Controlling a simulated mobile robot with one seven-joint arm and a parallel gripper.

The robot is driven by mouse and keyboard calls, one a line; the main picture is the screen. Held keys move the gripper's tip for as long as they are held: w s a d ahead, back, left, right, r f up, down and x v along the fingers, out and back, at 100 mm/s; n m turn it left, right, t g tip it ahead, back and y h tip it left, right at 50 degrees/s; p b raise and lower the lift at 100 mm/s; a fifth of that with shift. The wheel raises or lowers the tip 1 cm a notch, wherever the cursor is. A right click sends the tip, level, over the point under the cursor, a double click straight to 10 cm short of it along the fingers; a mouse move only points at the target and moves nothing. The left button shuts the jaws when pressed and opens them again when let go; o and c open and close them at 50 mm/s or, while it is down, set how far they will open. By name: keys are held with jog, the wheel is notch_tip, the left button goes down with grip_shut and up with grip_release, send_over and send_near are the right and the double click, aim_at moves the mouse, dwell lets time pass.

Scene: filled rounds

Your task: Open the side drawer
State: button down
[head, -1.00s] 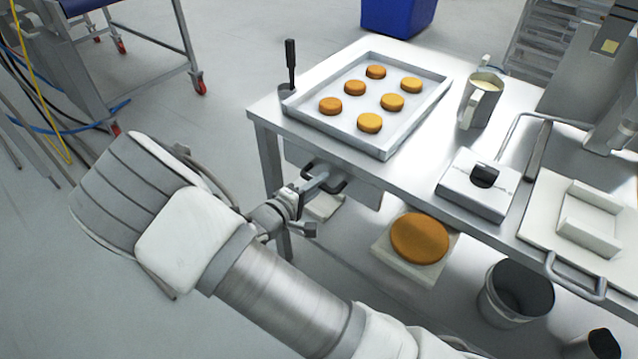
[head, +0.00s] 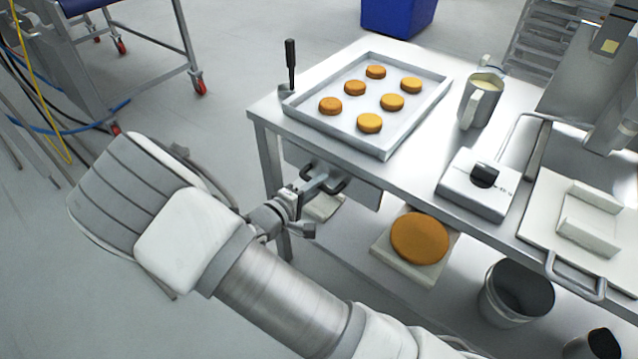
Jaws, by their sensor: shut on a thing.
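The side drawer (head: 361,191) is a grey metal front under the left end of the steel table, with a dark bar handle (head: 339,186). The drawer looks flush or nearly flush under the tabletop; I cannot tell if it stands out slightly. My gripper (head: 322,184) reaches in from the left and is shut on the handle. The fingertips are small in this view and partly cover the handle.
The steel table (head: 407,168) carries a tray (head: 385,150) of several orange rounds, a jug (head: 480,100) and a scale-like box (head: 478,186). A lower shelf holds a board (head: 393,262) with a large orange round (head: 419,238). A bucket (head: 515,292) stands at right.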

jog(key=f+v, duration=0.2)
jog(key=v, duration=0.9)
jog(key=s+f+v, duration=0.1)
jog(key=f+v, duration=0.2)
jog(key=v, duration=0.9)
jog(key=shift+s+a+b, duration=0.15)
jog(key=shift+a+b, duration=0.15)
jog(key=shift+a, duration=0.1)
jog(key=shift+r, duration=0.1)
jog(key=c, duration=0.8)
grip_release()
jog(key=p+v, duration=0.2)
jog(key=v, duration=1.5)
jog(key=shift+s+p, duration=0.2)
jog(key=shift+p, duration=0.15)
jog(key=shift+a, duration=0.1)
